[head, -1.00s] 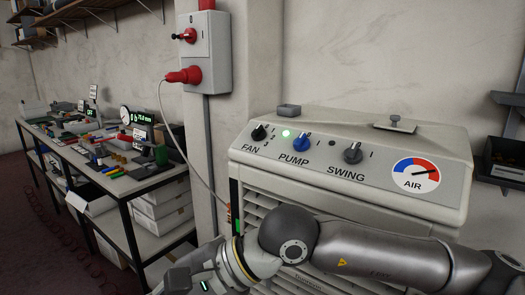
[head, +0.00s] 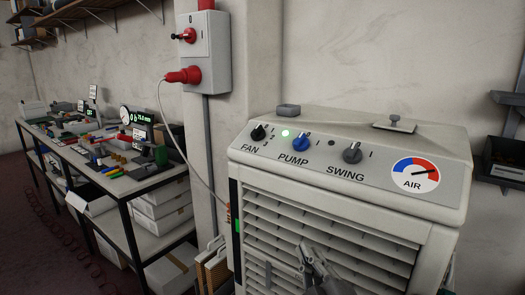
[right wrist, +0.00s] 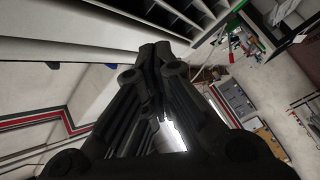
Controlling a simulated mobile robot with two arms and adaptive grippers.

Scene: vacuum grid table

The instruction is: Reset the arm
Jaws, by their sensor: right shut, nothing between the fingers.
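My right gripper (head: 318,262) shows at the bottom of the head view, in front of the louvred front of the air cooler (head: 330,235). In the right wrist view its dark fingers (right wrist: 155,55) meet at the tips, with nothing between them. The cooler's top panel carries a black FAN knob (head: 258,133), a blue PUMP knob (head: 301,143) and a grey SWING knob (head: 352,154). A green light (head: 285,133) is lit near the PUMP knob. The AIR dial (head: 415,173) has its needle toward the red side. My left gripper is not in view.
A grey wall box (head: 208,60) with a red plug (head: 184,76) stands left of the cooler, its cable hanging down. A workbench (head: 150,183) full of tools and parts is at the left. Dark shelf bins (head: 503,158) are at the right edge.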

